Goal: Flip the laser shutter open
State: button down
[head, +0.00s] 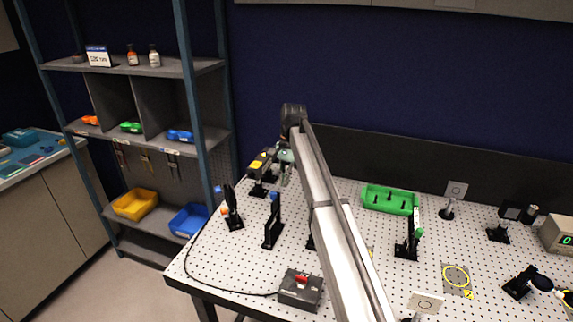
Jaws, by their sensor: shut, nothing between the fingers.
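My arm reaches from the bottom of the head view to the far left part of the perforated table (345,210). My gripper (283,178) points down there, shut and empty, small and partly hard to make out. Right beside it on the left is a dark box with a yellow label (259,164), which looks like the laser head, on a black mount. I cannot tell whether my gripper touches it. The laser shutter cannot be picked out for certain. Black upright mounts stand nearer, one at the left (232,208) and one with a blue top (272,222).
A grey control box with a red switch (300,288) sits at the front edge, with a black cable along the left edge. A green tray (389,199) and more optic mounts (408,242) stand right of my arm. Shelves with bins (135,204) are at left.

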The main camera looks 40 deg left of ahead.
jog(key=s, duration=0.2)
jog(key=s+p, duration=0.1)
jog(key=s, duration=0.1)
jog(key=shift+d, duration=0.2)
send_over(275, 202)
jog(key=s+d, duration=0.1)
jog(key=s, duration=0.2)
jog(key=shift+w, duration=0.25)
jog(key=shift+w, duration=0.15)
